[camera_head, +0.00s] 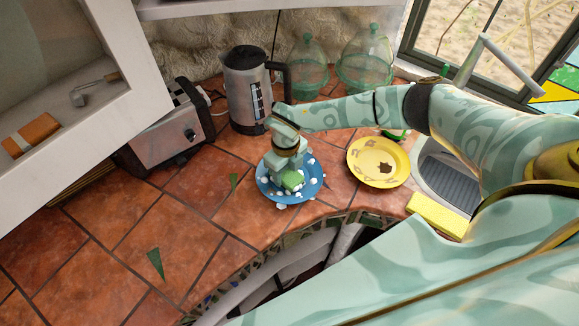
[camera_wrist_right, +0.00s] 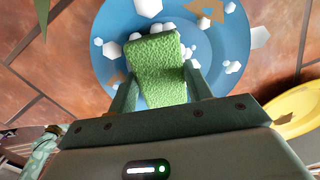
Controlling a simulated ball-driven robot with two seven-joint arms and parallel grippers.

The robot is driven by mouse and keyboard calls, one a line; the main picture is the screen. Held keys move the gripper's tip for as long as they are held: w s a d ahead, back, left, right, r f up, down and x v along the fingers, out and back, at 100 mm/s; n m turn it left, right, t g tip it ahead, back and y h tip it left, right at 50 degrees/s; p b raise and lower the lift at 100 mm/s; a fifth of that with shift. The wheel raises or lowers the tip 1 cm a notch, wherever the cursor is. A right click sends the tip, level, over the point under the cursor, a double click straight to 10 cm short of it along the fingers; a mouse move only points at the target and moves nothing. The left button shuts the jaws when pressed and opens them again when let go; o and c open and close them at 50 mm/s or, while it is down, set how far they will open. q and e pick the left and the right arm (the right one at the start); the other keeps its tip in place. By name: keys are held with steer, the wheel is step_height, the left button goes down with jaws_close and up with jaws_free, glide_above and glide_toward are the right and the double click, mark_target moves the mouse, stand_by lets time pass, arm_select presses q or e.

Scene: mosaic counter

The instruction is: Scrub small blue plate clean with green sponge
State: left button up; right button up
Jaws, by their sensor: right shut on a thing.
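The small blue plate (camera_head: 311,187) lies on the tiled counter below my right gripper. It also shows in the right wrist view (camera_wrist_right: 113,30), with white foam bits and brown stains on it. The green sponge (camera_wrist_right: 160,68) is between the fingers of my right gripper (camera_wrist_right: 161,88), over the plate. In the head view the sponge (camera_head: 292,181) shows at the gripper's tip (camera_head: 287,175), low over the plate. I cannot tell whether the sponge touches the plate. My right gripper is shut on the sponge. My left gripper is not in view.
A yellow plate (camera_head: 363,168) with brown stains lies to the right, near the sink (camera_head: 446,180). A yellow sponge (camera_head: 437,215) sits at the counter edge. A kettle (camera_head: 246,90), a toaster (camera_head: 172,132) and glass domes (camera_head: 366,64) stand behind. The left counter is mostly clear.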

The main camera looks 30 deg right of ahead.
steer(key=shift+s+d+f, duration=0.1)
steer(key=shift+w+d, duration=0.25)
steer(key=shift+d, duration=0.6)
steer(key=shift+w+d, duration=0.25)
steer(key=shift+d, duration=0.55)
steer(key=shift+a, duration=0.15)
steer(key=shift+s+a+r+p, duration=0.2)
steer(key=shift+a+p, duration=0.2)
steer(key=shift+a, duration=0.2)
steer(key=shift+s+a+f+p, duration=0.1)
steer(key=shift+s+a+p, duration=0.05)
steer(key=shift+a, duration=0.35)
steer(key=shift+s+a+p, duration=0.1)
steer(key=shift+a+p, duration=0.05)
steer(key=shift+a, duration=0.35)
steer(key=shift+d, duration=0.1)
